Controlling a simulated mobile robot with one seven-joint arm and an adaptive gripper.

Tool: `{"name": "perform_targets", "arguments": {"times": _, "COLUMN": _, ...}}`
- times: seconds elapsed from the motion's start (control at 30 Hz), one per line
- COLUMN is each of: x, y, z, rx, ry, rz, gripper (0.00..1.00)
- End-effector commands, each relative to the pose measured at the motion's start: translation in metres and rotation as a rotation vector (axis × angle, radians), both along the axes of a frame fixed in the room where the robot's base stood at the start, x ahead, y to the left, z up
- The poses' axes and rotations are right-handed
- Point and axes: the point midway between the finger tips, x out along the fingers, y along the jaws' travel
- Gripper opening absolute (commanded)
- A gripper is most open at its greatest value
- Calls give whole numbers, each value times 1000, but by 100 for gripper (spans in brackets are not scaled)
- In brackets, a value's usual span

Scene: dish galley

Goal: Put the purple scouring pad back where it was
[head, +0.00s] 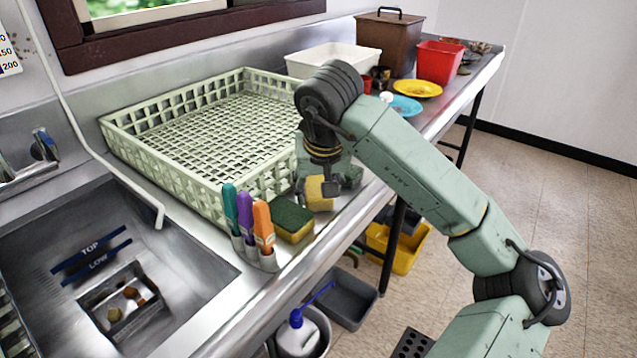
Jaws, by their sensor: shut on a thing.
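I see no pad that is clearly purple. My gripper (327,188) is low over the front strip of the counter, beside the pale green rack's near right corner. It is shut on a yellow sponge-like block (317,196), partly hidden by the fingers. I cannot tell whether the block touches the counter. A yellow sponge with a dark green top (292,220) lies on the counter just left of my gripper. Left of that sponge, a grey holder (262,258) carries a teal (230,205), a purple (245,212) and an orange (263,225) handle.
The dish rack (165,192) fills the counter behind my gripper. The sink (130,262) is at left. A white tub (333,60), brown bin (388,42), red container (438,62), yellow plate (417,88) and blue plate (404,106) stand farther back. The counter's front edge is close.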

Motion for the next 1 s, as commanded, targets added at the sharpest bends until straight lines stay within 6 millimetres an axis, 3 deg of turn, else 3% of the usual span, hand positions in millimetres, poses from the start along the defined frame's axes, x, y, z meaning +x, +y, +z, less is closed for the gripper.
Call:
{"name": "perform_targets", "arguments": {"times": 0.3, "x": 0, "y": 0, "z": -4, "rx": -1, "ry": 0, "rz": 0, "gripper": 23}}
{"name": "perform_targets", "arguments": {"times": 0.33, "x": 0, "y": 0, "z": -2, "rx": 0, "ry": 0, "rz": 0, "gripper": 48}}
{"name": "perform_targets", "arguments": {"times": 0.6, "x": 0, "y": 0, "z": -2, "rx": 0, "ry": 0, "rz": 0, "gripper": 66}}
{"name": "perform_targets", "arguments": {"times": 1.0, "x": -1, "y": 0, "z": 3, "rx": -1, "ry": -1, "rz": 0, "gripper": 66}}
